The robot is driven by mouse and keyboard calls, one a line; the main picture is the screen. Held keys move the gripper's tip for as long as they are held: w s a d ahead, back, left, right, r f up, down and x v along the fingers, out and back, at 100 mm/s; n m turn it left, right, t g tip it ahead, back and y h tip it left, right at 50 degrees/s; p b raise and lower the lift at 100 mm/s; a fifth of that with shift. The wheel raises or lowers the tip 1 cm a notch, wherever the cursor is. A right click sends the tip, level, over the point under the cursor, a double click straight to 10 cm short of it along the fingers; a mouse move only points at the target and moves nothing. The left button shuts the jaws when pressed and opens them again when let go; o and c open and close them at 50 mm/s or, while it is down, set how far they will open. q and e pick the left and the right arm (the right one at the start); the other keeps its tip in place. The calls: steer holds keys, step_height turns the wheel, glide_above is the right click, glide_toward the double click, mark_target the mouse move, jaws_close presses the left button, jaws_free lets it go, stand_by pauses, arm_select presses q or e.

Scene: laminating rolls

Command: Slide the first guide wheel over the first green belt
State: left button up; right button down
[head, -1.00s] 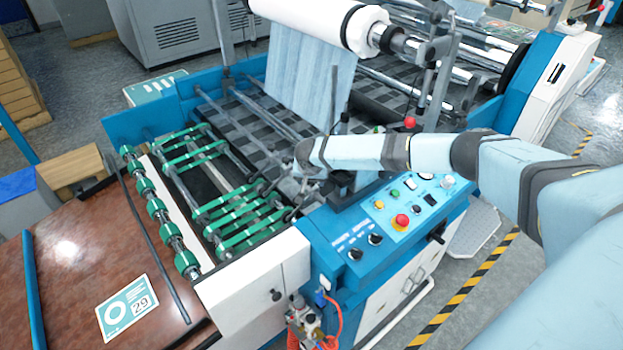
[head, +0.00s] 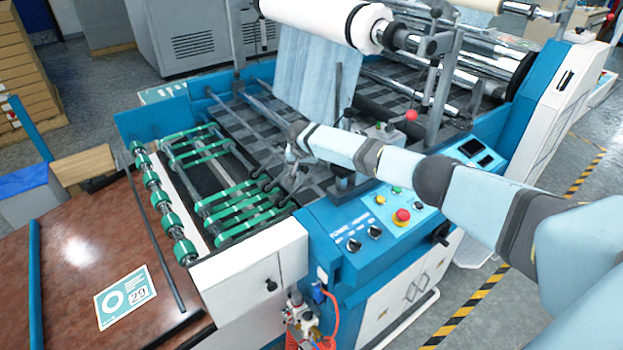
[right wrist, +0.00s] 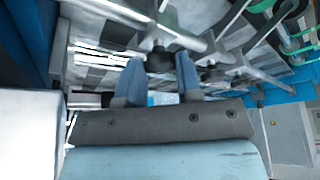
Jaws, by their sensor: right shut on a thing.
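My right gripper (head: 288,172) reaches over the machine just right of the front group of green belts (head: 245,208). In the right wrist view its two blue-grey fingers (right wrist: 158,78) stand on either side of a dark round guide wheel (right wrist: 160,60), shut on it. The wheel hangs from a metal holder on a bar. Another dark wheel (right wrist: 212,73) sits on a similar holder to the right. A green belt (right wrist: 285,28) shows at the upper right of that view, apart from the fingers. Which belt is the first cannot be told. The left gripper is not in view.
A white roll (head: 325,22) with a hanging film (head: 310,70) stands at the back. The control panel (head: 385,215) with a red button lies below my right forearm. Green rollers (head: 162,198) border the brown table (head: 90,260) at the left.

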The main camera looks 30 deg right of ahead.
steer(key=shift+w+d+r, duration=0.1)
steer(key=c, duration=0.8)
jaws_free()
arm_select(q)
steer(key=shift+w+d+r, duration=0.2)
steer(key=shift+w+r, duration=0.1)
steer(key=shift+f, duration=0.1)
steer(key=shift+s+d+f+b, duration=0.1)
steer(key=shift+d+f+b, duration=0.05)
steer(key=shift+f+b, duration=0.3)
arm_select(e)
steer(key=v, duration=1.3)
steer(key=shift+r, duration=0.3)
